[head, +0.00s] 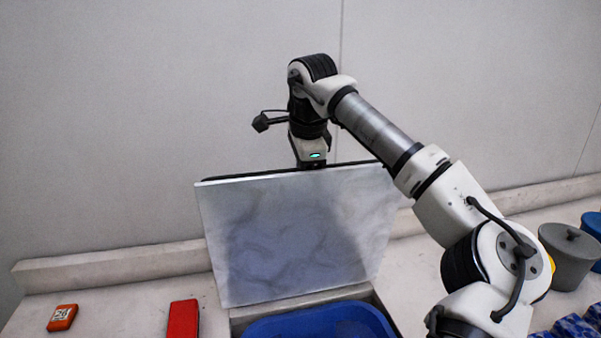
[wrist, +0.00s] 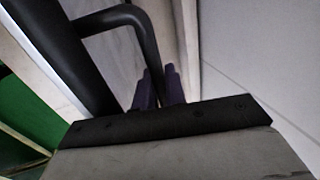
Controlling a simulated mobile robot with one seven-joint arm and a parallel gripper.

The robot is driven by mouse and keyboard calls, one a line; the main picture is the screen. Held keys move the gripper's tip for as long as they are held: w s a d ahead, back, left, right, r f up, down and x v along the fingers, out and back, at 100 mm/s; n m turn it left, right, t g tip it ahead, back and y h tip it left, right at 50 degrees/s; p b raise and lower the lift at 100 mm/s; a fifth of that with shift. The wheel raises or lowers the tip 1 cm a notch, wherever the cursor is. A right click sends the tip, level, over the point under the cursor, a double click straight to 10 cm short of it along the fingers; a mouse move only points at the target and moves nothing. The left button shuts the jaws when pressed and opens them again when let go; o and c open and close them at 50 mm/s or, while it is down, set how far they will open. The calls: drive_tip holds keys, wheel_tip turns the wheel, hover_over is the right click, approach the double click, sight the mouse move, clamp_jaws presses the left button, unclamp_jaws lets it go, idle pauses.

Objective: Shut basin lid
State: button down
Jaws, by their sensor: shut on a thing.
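The basin lid (head: 300,235) is a pale, marbled panel standing raised, nearly upright, behind the blue basin (head: 325,322) in the head view. The basin's front is cut off by the picture's lower edge. My gripper's body (head: 312,155) is at the lid's top edge; its fingers are hidden behind the lid there. In the wrist view, the purple fingers of my gripper (wrist: 158,88) are shut on a bent black handle bar (wrist: 148,40). The fingertips are partly covered by the bar.
A red block (head: 183,318) and an orange box (head: 62,317) with a white label lie on the counter at left. A grey lidded pot (head: 568,255) stands at right, near blue items. A pale wall rises close behind the lid.

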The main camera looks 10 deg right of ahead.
sight(311, 195)
drive_tip(key=shift+s+f, duration=0.15)
drive_tip(key=shift+s, duration=0.75)
drive_tip(key=shift+s+f+b, duration=0.15)
drive_tip(key=shift+s+b, duration=0.1)
drive_tip(key=shift+b, duration=0.2)
drive_tip(key=s, duration=0.1)
drive_tip(key=s+b, duration=0.1)
drive_tip(key=s, duration=0.1)
drive_tip(key=shift+f+b, duration=0.25)
drive_tip(key=shift+b, duration=0.05)
drive_tip(key=shift+s+r, duration=0.1)
drive_tip(key=shift+s, duration=0.25)
